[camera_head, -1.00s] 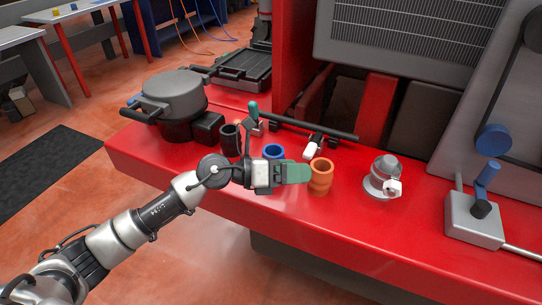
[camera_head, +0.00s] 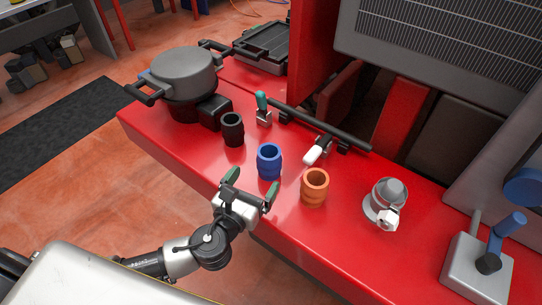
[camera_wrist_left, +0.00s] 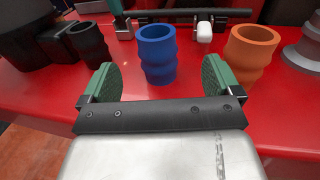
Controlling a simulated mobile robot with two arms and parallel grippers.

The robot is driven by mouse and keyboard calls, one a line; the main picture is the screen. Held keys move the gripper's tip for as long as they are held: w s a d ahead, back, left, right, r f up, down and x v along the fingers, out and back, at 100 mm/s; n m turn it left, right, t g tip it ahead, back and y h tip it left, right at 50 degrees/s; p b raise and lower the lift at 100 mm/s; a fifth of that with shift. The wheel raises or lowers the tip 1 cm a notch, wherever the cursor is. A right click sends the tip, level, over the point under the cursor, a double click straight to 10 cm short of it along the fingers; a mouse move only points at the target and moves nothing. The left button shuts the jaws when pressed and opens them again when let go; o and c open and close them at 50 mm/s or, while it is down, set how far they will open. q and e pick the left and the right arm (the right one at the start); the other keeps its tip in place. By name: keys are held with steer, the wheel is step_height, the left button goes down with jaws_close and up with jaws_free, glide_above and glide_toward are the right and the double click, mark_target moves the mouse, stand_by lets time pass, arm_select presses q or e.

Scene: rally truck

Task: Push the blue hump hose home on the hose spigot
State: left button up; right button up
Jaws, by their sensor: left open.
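The blue hump hose (camera_head: 269,162) stands upright on the red bench between the black and orange hoses. It also shows in the left wrist view (camera_wrist_left: 157,55), ahead of and between the fingers. My left gripper (camera_head: 252,186) is open and empty at the bench's front edge, its green-padded fingers pointing at the blue hose, just short of it. A grey stepped fitting (camera_head: 386,201), which looks like the hose spigot, stands farther right with a white-tipped clamp at its front. My right gripper is not in view.
A black hose (camera_head: 232,129) and an orange hose (camera_head: 315,187) stand either side of the blue one. A grey canister (camera_head: 182,75) is at the left, a lever box (camera_head: 478,266) at the right. A black bar (camera_head: 330,128) with a white handle lies behind.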

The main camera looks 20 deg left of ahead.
mark_target(264, 161)
arm_select(q)
steer(key=w, duration=0.3)
steer(key=shift+w+d+r, duration=0.1)
steer(key=shift+w+d, duration=0.05)
steer(key=shift+w, duration=0.25)
steer(key=w, duration=0.2)
steer(key=w+p, duration=0.1)
steer(key=w, duration=0.1)
steer(key=shift+w+d, duration=0.2)
steer(key=shift+w, duration=0.2)
steer(key=shift+w+f+p, duration=0.2)
steer(key=shift+w+p, duration=0.1)
steer(key=shift+w, duration=0.15)
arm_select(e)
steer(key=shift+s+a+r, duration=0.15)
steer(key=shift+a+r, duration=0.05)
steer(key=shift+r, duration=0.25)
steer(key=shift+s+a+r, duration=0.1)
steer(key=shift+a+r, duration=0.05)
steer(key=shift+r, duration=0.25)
arm_select(q)
steer(key=shift+s, duration=0.1)
steer(key=c, duration=0.9)
steer(key=shift+r, duration=0.1)
steer(key=shift+c, duration=0.6)
